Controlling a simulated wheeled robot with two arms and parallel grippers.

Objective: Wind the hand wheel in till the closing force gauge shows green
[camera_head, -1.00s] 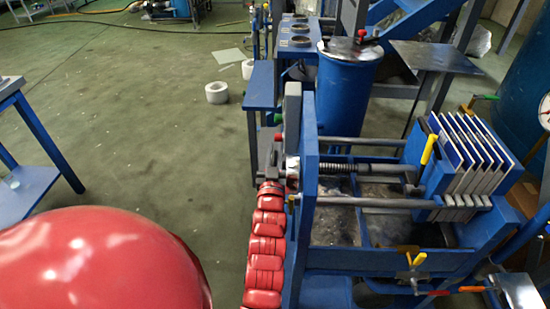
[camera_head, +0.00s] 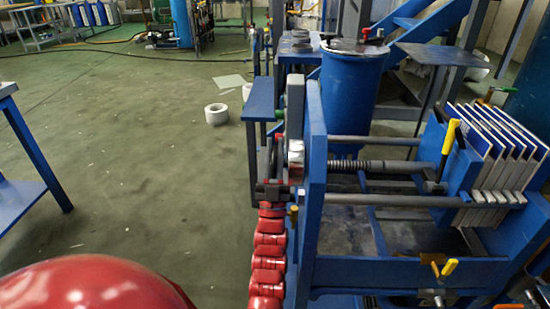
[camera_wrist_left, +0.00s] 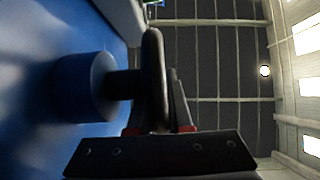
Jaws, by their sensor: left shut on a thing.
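The hand wheel (camera_head: 277,158) stands edge-on at the outer left side of the blue end plate (camera_head: 313,165) of the press. In the left wrist view its dark rim (camera_wrist_left: 153,75) stands upright, with a blue cylindrical hub (camera_wrist_left: 85,88) to its left. My left gripper (camera_head: 272,188) is shut on the rim, low on the wheel; its red-marked fingers (camera_wrist_left: 160,130) lie on both sides of the rim. The threaded screw (camera_head: 375,167) runs right from the end plate toward the plate pack (camera_head: 497,150). I cannot make out the gauge face or its colour. My right gripper is out of view.
A blue drum (camera_head: 348,95) stands behind the press. A small blue table (camera_head: 262,100) is just beyond the wheel. Another blue table (camera_head: 25,190) is at the left edge. The floor between is clear except for a white roll (camera_head: 216,114).

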